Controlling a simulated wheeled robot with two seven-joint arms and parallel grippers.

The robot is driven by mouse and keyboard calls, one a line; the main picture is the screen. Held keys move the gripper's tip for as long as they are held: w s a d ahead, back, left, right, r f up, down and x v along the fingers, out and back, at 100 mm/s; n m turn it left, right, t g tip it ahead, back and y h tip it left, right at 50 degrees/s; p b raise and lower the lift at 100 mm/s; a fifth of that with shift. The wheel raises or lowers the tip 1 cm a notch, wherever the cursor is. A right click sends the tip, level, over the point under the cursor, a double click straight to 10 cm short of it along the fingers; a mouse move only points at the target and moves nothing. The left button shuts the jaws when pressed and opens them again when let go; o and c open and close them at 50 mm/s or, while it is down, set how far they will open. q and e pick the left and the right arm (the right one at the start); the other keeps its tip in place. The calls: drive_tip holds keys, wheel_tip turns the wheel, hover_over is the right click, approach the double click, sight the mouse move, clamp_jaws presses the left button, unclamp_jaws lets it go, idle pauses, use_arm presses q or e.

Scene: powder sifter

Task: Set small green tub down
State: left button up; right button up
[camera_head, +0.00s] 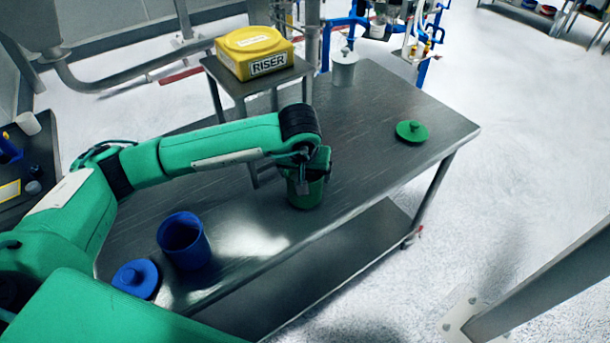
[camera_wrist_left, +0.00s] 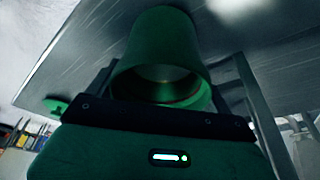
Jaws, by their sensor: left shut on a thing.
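The small green tub (camera_head: 306,195) is upright near the front edge of the metal table (camera_head: 380,150), with its base at or just above the top; I cannot tell whether it touches. My left gripper (camera_head: 308,178) is shut on it from above and hides part of its rim. In the left wrist view the tub (camera_wrist_left: 160,50) shows its open mouth toward the camera, between the fingers. The green lid (camera_head: 411,131) lies apart on the table's right end. My right gripper is not in view.
An open blue tub (camera_head: 184,241) and a blue lid (camera_head: 136,279) are at the table's left front. A yellow riser box (camera_head: 253,52) sits on a small stand at the back. The table's right part is mostly clear.

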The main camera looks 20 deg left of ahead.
use_arm(q)
drive_tip(key=shift+f, duration=0.95)
drive_tip(key=shift+f, duration=0.2)
drive_tip(key=o, duration=1.1)
drive_tip(key=shift+r, duration=0.1)
